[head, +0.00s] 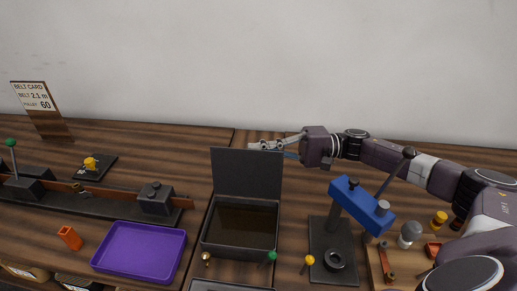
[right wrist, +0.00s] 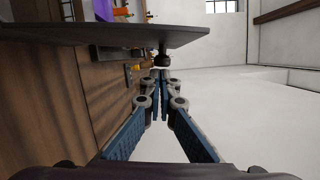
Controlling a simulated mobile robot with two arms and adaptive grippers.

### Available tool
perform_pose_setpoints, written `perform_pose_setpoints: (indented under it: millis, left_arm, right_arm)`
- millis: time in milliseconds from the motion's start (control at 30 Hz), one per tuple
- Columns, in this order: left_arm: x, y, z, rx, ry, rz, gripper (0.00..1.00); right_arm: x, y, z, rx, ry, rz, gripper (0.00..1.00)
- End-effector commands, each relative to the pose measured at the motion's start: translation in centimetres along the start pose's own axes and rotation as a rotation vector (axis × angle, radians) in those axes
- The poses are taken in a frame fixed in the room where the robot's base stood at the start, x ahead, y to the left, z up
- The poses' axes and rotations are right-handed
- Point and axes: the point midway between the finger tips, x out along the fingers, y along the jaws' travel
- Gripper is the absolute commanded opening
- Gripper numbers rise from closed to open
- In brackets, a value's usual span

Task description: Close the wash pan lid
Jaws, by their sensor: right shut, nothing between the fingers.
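The wash pan (head: 240,228) is a dark grey open box on the wooden bench in the head view, with brown liquid or a brown floor inside. Its lid (head: 247,172) stands upright along the back edge, open. My right gripper (head: 256,146) is shut and empty, just behind the lid's top edge, so its tips are partly hidden there. In the right wrist view the closed fingers (right wrist: 161,80) lie close to a dark flat panel (right wrist: 110,34), which looks like the lid. I cannot tell whether they touch. My left gripper is not in view.
A purple tray (head: 140,250) and an orange block (head: 70,238) lie left of the pan. A blue press (head: 360,204) on a dark base stands close on the right, under my right arm. Small pins with yellow (head: 309,260) and green (head: 271,256) heads stand in front.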

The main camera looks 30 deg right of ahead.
Motion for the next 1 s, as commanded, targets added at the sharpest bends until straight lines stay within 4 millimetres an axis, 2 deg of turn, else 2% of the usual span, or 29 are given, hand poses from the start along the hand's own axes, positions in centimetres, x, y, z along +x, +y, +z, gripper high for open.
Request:
perform_pose_setpoints:
  millis: [167, 367, 533, 1000]
  left_arm:
    - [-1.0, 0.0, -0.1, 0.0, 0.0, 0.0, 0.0]
    - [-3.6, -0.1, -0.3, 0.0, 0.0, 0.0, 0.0]
    - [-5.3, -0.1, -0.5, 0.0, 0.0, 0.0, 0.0]
    - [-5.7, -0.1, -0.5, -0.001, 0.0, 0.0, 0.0]
  right_arm:
    - [0.1, -0.5, 0.5, -0.062, 0.001, 0.017, 0.0]
    - [0.4, -1.3, 1.8, -0.241, -0.001, 0.064, 0.0]
    - [0.7, -1.3, 2.8, -0.261, -0.003, 0.067, 0.0]
    - [0.8, -0.9, 3.1, -0.261, -0.001, 0.065, 0.0]
